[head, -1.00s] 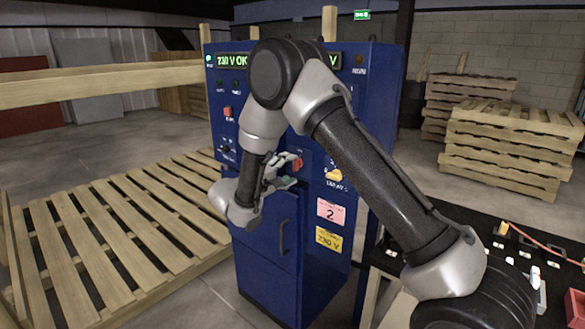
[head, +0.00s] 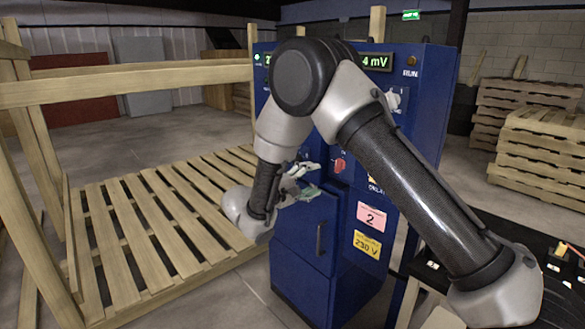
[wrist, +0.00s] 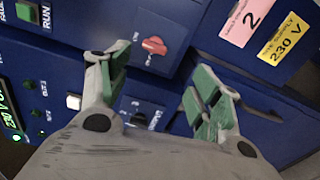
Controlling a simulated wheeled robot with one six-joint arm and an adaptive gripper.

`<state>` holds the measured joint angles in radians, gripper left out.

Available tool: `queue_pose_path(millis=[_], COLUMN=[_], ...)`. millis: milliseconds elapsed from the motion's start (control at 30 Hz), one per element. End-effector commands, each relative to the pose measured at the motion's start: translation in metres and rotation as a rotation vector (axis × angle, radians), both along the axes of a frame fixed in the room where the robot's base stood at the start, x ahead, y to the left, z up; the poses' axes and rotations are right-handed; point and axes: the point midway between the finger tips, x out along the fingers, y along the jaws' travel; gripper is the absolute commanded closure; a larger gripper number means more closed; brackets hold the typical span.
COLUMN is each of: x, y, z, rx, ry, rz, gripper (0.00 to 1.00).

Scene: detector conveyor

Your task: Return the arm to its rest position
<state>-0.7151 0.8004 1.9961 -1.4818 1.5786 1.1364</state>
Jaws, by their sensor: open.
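My gripper (head: 304,182) is in front of the blue cabinet (head: 300,232), at the end of my bent arm. In the wrist view my gripper (wrist: 160,85) has its two green-padded fingers spread apart with nothing between them. Beyond the fingers are the cabinet's panel, a red switch (wrist: 153,46) and a white button (wrist: 73,102). The red switch also shows in the head view (head: 339,165), right of the fingers. I cannot tell the exact gap to the panel, but no finger is seen gripping anything. My arm hides much of the cabinet's upper front.
A wooden slatted pallet (head: 150,225) with a timber frame lies left of the cabinet. Stacked pallets (head: 545,150) stand at the back right. A dark table (head: 535,255) with small parts is at the lower right. Open floor (head: 235,300) shows in front of the pallet.

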Motion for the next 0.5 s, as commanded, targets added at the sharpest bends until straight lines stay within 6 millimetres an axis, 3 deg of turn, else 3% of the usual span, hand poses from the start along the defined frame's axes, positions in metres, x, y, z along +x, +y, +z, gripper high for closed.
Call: queue_pose_path(millis=[67,167,233,500], x=[-0.008,-0.033,-0.058,-0.146], y=[-0.01,-0.034,-0.052,-0.123], z=[-0.016,-0.044,-0.053,-0.028], rx=[-0.017,-0.028,0.001,0.323], ry=[0.126,0.331,0.472,0.804], rz=[-0.037,-0.112,-0.171,-0.347], gripper=[0.36,0.36,0.36,0.36])
